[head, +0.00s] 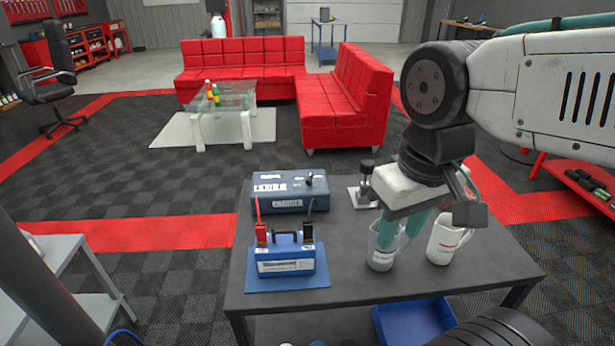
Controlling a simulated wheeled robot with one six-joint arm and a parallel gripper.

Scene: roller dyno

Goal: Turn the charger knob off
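The charger (290,196) is a dark blue-grey box with white labels at the back left of the dark table. A small dark knob (309,180) shows on its top at the right; its setting is too small to tell. My gripper (403,232) points down over the right part of the table, to the right of the charger and apart from it. Its two teal fingers are spread with a gap between them, and nothing shows held there. The fingertips overlap a clear cup in the picture; whether they touch it I cannot tell.
A blue battery (286,266) with red and black clamps stands on a blue mat (258,284) in front of the charger. The clear cup (381,259) and a white mug (443,245) stand below my gripper. A dark-topped fixture (366,170) stands behind. The table's front middle is clear.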

